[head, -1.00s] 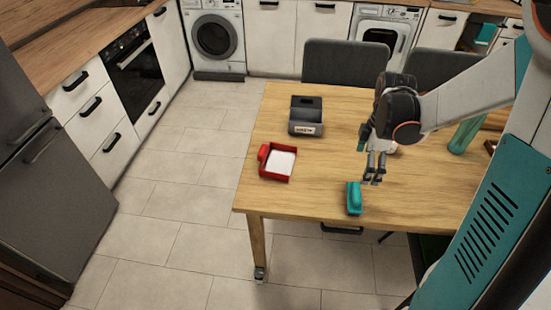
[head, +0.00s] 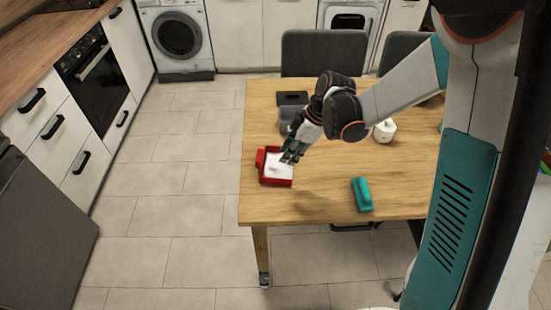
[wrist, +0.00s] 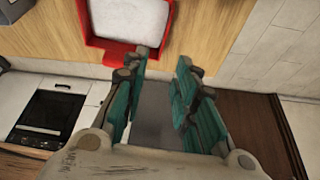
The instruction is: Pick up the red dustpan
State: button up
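The red dustpan (head: 276,182) lies on the wooden table near its left edge, with a white inner surface and a short red handle at its left side. My gripper (head: 288,158) is above the dustpan's right part in the head view, covering some of it. In the wrist view the dustpan (wrist: 98,47) is at the top, cut off by the frame edge. There my gripper (wrist: 162,60) has its teal fingers spread apart, with nothing between them. The fingertips look just short of the dustpan's rim; I cannot tell the height gap.
A teal block-like object (head: 362,194) lies near the table's front edge. A dark grey container (head: 291,98) is behind my gripper, partly hidden. A small white object (head: 385,131) is to the right. Chairs (head: 323,53) stand behind the table (head: 310,205). The table's front left is clear.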

jog(key=b, duration=0.3)
send_over(280, 183)
jog(key=f, duration=0.7)
jog(key=shift+w+f, duration=0.15)
jog(key=shift+w, duration=0.25)
jog(key=shift+a+b+x, duration=0.2)
jog(key=shift+b+x, duration=1.05)
jog(key=shift+x, duration=1.65)
jog(key=shift+s, duration=0.3)
jog(key=shift+c, duration=0.3)
grip_shut()
